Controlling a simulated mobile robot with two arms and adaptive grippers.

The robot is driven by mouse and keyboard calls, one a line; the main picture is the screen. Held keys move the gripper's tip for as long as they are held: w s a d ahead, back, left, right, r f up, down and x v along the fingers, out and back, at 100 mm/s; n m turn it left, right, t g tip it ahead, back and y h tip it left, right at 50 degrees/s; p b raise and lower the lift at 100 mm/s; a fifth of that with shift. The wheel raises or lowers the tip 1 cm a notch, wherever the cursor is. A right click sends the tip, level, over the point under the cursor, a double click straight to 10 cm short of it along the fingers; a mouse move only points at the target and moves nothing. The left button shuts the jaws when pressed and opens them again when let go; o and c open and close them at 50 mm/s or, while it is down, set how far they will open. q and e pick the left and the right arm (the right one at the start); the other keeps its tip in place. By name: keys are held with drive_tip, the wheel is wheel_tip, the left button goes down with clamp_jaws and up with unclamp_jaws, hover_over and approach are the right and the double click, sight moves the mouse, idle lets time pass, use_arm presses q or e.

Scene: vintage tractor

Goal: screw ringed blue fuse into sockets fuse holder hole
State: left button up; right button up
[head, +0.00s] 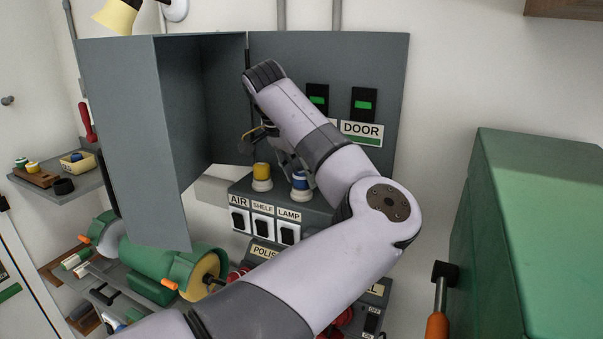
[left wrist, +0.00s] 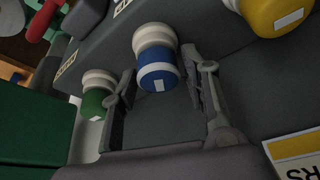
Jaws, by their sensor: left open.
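The ringed blue fuse (left wrist: 157,72) is blue with a white band and stands in a white round holder (left wrist: 153,38). In the head view the blue fuse (head: 300,181) is upright on the grey fuse box, right of the yellow fuse (head: 261,171). My left gripper (left wrist: 160,75) is open, with its two fingers on either side of the blue fuse in the left wrist view; I cannot tell whether they touch it. In the head view my arm partly hides the gripper (head: 270,142). A green fuse (left wrist: 96,101) stands beside it. My right gripper is not in view.
An open grey cabinet door (head: 128,140) stands left of the gripper. Switches labelled AIR, SHELF and LAMP (head: 264,228) are below the fuses. A green cabinet (head: 535,230) is at the right.

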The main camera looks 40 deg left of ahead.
use_arm(q)
drive_tip(key=n+y, duration=0.1)
drive_tip(key=n, duration=0.2)
drive_tip(key=shift+d, duration=0.1)
drive_tip(key=n+y, duration=0.1)
drive_tip(key=n, duration=0.3)
drive_tip(key=shift+g+y, duration=0.3)
drive_tip(key=shift+y, duration=0.1)
drive_tip(key=shift+c, duration=0.2)
drive_tip(key=c, duration=0.6)
drive_tip(key=m+h, duration=0.1)
drive_tip(key=m, duration=0.3)
drive_tip(key=shift+a+m+h, duration=0.2)
drive_tip(key=shift+m+h, duration=0.1)
drive_tip(key=shift+h, duration=0.1)
drive_tip(key=shift+d+m+h, duration=0.1)
drive_tip(key=shift+m+h, duration=0.2)
drive_tip(key=shift+m, duration=0.3)
drive_tip(key=o, duration=1)
drive_tip(key=shift+c, duration=0.2)
